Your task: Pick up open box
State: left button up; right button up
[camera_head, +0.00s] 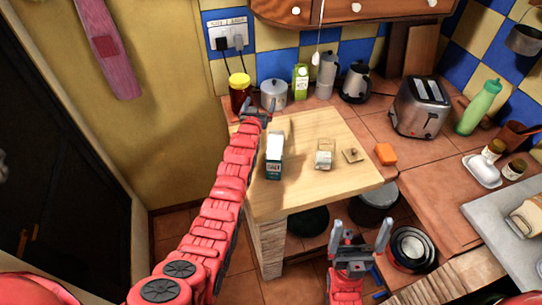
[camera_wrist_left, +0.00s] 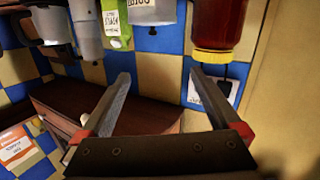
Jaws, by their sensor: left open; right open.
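A small white and teal box (camera_head: 273,168) stands on the wooden table (camera_head: 325,180), near its left side; its top looks white, and I cannot clearly see into it. My left gripper (camera_head: 257,112) is open and empty, at the back left of the table, beyond the box and apart from it. In the left wrist view its two fingers (camera_wrist_left: 165,85) are spread with nothing between them, and I cannot make out the box there. My right gripper (camera_head: 361,236) is open and empty, in front of the table's front right edge, well away from the box.
A glass jar (camera_head: 323,160) and a small wooden square (camera_head: 352,155) stand right of the box. A yellow-lidded jar (camera_head: 240,95), pot (camera_head: 274,95) and green carton (camera_head: 300,82) line the back, near my left gripper. A toaster (camera_head: 420,107) stands on the right counter.

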pick_arm(q)
jog(key=w+d+g, duration=0.2)
jog(key=d+g, duration=0.1)
jog(key=g, duration=0.1)
notch_tip(320, 180, up, 12)
jog(key=g+y+p, duration=0.2)
jog(key=g, duration=1.1)
send_over(274, 144)
notch_tip(274, 144, down, 7)
jog(key=b, duration=0.7)
jog(key=shift+w+a, duration=0.1)
jog(key=shift+w, duration=0.05)
jog(key=shift+f+p, duration=0.25)
jog(key=shift+p, duration=0.15)
notch_tip(274, 144, down, 3)
jog(key=shift+r+p, duration=0.1)
jog(key=shift+p, duration=0.55)
jog(key=shift+f, duration=0.65)
jog(key=shift+f+p, duration=0.5)
jog(key=shift+p, duration=0.2)
jog(key=f, duration=0.1)
jog(key=f+p, duration=0.1)
jog(key=shift+s+d+f, duration=0.2)
jog(key=shift+d+f, duration=0.1)
jog(key=shift+f, duration=0.1)
jog(key=shift+w+f, duration=0.1)
jog(key=shift+f, duration=0.65)
grip_shut()
